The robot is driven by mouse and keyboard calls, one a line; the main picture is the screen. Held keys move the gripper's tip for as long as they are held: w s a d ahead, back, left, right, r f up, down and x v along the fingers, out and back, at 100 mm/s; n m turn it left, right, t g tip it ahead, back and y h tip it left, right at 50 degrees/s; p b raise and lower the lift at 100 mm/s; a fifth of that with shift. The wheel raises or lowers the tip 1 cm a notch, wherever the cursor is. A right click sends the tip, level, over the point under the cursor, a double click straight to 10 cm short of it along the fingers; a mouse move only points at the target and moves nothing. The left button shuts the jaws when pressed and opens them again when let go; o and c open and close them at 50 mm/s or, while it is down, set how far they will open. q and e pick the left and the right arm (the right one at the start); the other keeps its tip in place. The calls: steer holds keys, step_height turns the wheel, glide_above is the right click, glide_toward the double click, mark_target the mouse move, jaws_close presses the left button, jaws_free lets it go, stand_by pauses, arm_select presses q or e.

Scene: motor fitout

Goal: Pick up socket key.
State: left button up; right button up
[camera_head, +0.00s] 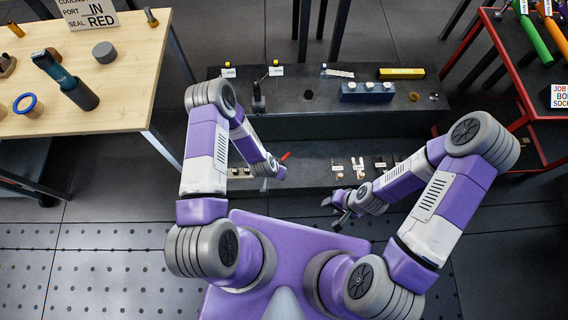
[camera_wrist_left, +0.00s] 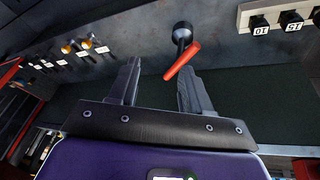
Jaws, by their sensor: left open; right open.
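A tool with a red bar and a dark round head, which looks like the socket key (camera_wrist_left: 182,56), shows in the left wrist view just past my fingertips. Its red bar lies nearer the right-hand finger. In the head view only its red part (camera_head: 286,155) shows beside my left gripper (camera_head: 270,172). My left gripper is open and empty, with its fingers (camera_wrist_left: 158,72) spread in the wrist view; I cannot tell whether either touches the tool. My right gripper (camera_head: 340,210) is open and empty, low in front of the dark bench.
Black sockets with number labels (camera_wrist_left: 260,24) are at the upper right of the wrist view. The dark bench's upper level holds a blue block (camera_head: 367,92) and a yellow box (camera_head: 401,73). A wooden table (camera_head: 130,75) stands left, a red-framed table (camera_head: 487,60) right.

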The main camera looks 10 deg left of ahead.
arm_select(q)
steer(key=w+f+m, duration=0.1)
steer(key=w+f, duration=0.2)
steer(key=w+a+f+m+t+y+b, duration=0.1)
steer(key=w+f, duration=0.1)
steer(key=f, duration=0.2)
steer(key=w+f+m+b, duration=0.1)
steer(key=w+f, duration=0.2)
steer(key=f, duration=0.1)
steer(key=shift+w+a+m+t+y, duration=0.25)
steer(key=shift+w+m+t+y, duration=0.05)
steer(key=shift+w+m+y, duration=0.1)
jaws_close()
